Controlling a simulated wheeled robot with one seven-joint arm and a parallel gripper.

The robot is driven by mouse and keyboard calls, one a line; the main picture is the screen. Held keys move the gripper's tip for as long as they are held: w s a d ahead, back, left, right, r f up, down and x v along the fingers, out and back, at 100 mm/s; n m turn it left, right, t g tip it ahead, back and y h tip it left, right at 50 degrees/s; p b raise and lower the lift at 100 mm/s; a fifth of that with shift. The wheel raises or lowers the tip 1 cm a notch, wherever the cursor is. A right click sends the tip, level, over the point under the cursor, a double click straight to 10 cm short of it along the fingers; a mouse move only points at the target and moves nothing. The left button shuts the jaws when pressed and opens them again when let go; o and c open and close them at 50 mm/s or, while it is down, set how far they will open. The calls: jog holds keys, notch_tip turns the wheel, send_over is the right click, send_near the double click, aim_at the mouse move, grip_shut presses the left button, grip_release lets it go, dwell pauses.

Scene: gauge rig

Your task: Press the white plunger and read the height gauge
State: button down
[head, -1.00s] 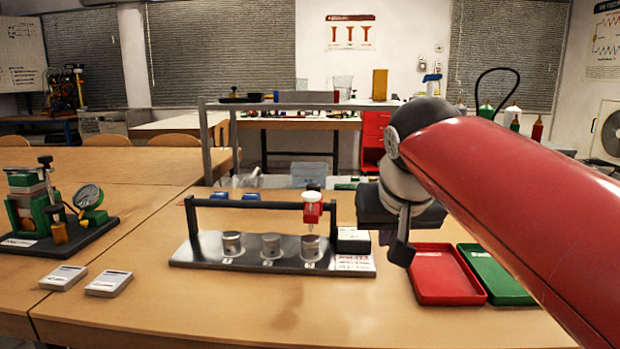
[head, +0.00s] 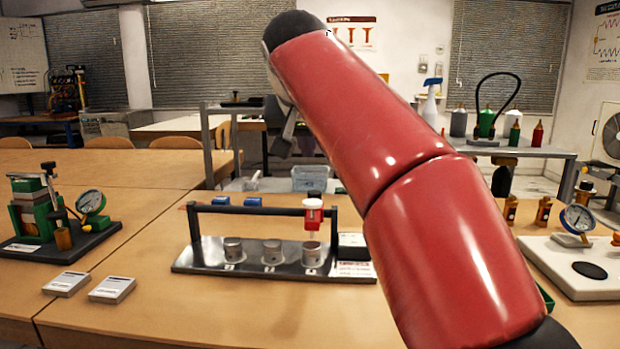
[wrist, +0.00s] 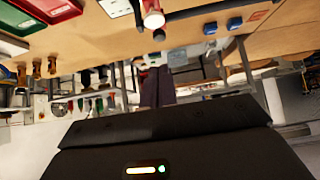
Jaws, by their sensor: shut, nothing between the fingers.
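The rig has a grey metal base (head: 190,262) with three metal cylinders on it and a dark rail (head: 260,210) above. A red carriage (head: 313,212) sits at the rail's right end. The plunger also shows upside down in the wrist view (wrist: 153,19). My gripper (head: 286,135) is shut and empty, raised beyond and above the rig, partly hidden by my red arm. It fills the bottom of the wrist view as a dark shape. No height reading is legible.
A dark box (head: 352,240) stands at the rig's right end, partly behind my arm. Dial gauge stands are at left (head: 91,202) and right (head: 577,218). Two white card stacks (head: 112,289) lie front left. Red (wrist: 52,8) and green (wrist: 10,20) trays show in the wrist view.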

send_over(311, 204)
notch_tip(311, 204, down, 7)
jog(key=shift+s+f+b, duration=0.1)
jog(key=shift+b, duration=0.2)
notch_tip(311, 204, down, 2)
jog(key=shift+f+b, duration=0.2)
jog(key=shift+b, duration=0.35)
jog(key=shift+f, duration=0.65)
jog(key=shift+f, duration=0.1)
jog(key=shift+f+b, duration=0.95)
jog(key=shift+f, duration=0.25)
notch_tip(311, 204, up, 5)
jog(key=p, duration=0.4)
jog(key=shift+d+f, duration=0.1)
jog(key=v, duration=1)
